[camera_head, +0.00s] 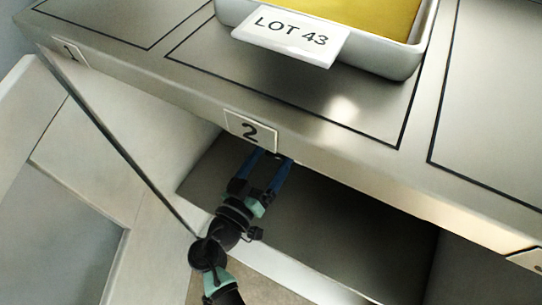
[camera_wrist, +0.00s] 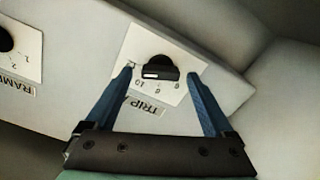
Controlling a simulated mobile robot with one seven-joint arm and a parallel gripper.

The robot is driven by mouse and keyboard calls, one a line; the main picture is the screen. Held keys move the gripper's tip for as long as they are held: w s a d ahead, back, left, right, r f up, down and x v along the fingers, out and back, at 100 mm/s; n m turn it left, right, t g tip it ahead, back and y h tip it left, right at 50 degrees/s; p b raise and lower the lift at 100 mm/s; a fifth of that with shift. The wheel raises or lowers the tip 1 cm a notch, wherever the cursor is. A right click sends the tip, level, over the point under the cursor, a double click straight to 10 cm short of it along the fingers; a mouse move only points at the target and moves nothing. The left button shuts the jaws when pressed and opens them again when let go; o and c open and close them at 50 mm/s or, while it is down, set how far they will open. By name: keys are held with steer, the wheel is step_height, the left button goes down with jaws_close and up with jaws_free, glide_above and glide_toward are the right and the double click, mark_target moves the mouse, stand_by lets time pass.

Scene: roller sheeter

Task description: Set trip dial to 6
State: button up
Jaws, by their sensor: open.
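The trip dial (camera_wrist: 160,68) is a black knob with a white mark, set on a white plate with small numbers, in the wrist view. The white mark lies at the left part of the knob's face.
A second black knob (camera_wrist: 5,40) with a RAMP label (camera_wrist: 14,88) is at the left of the wrist view. In the head view, a tray (camera_head: 400,62) tagged LOT 43 (camera_head: 290,37) stands on the counter. A plate marked 1 (camera_head: 69,52) is farther left.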

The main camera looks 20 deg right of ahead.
steer(key=shift+w+d, duration=0.1)
steer(key=shift+d, duration=0.05)
steer(key=shift+c, duration=0.3)
steer(key=c, duration=1.3)
